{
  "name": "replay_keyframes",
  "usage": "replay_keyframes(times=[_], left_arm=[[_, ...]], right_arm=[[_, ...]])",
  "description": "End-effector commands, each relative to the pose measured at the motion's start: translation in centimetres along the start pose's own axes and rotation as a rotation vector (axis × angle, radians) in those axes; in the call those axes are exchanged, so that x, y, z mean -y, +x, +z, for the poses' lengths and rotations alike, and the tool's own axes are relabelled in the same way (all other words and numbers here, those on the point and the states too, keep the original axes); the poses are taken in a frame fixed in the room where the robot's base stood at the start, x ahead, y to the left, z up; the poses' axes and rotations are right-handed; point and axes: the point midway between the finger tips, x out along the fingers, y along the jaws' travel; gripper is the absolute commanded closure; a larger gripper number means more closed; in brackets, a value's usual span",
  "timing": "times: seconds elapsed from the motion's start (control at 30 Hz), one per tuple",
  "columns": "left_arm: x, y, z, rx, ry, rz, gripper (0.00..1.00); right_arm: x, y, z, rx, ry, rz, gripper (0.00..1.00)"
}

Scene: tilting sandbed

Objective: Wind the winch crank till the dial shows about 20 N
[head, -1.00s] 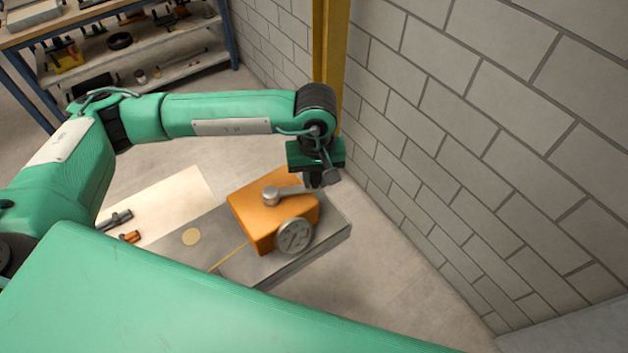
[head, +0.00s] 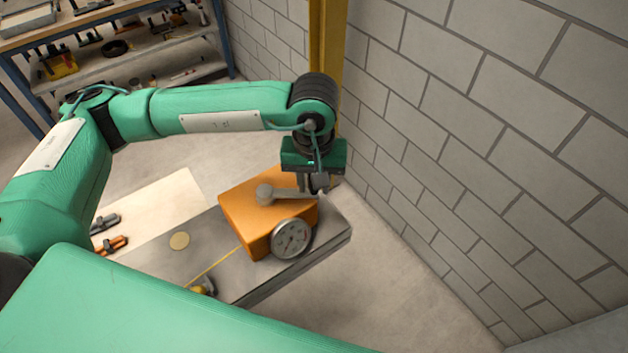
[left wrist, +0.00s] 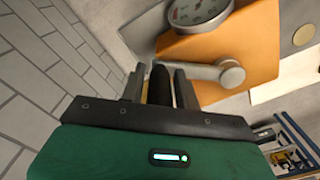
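The winch is an orange box (head: 240,212) on a grey slab. Its grey crank (head: 290,194) runs from a round hub on top toward the right. The round dial (head: 291,239) is on the box's near face; its numbers and needle are too small to read. It also shows, cut off, in the left wrist view (left wrist: 200,10). My left gripper (head: 312,187) is at the crank's outer end. My right gripper is out of view.
The grey slab (head: 310,255) carries the winch, a yellow line and a yellow object (head: 203,287). Clamp-like tools (head: 108,244) lie on a pale board at left. A block wall (head: 450,150) and yellow post (head: 327,60) stand close to the gripper. A shelf stands behind left.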

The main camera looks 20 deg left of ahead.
Motion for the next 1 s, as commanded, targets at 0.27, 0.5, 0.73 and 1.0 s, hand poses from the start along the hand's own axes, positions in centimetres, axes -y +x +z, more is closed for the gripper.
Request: replay_keyframes(times=[0.27,0.5,0.73,1.0], left_arm=[[0.0,0.1,0.0,0.002,-0.001,0.0,0.56],[-0.1,-1.4,-0.1,-0.002,-0.002,0.003,0.56],[-0.1,-6.3,-0.1,-0.005,0.0,0.003,0.56],[-0.1,-11.7,0.0,-0.002,0.0,0.001,0.56]], right_arm=[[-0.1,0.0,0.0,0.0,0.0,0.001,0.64],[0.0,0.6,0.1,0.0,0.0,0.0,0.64],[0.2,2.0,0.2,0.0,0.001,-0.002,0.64],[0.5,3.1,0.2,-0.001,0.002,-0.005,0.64]])
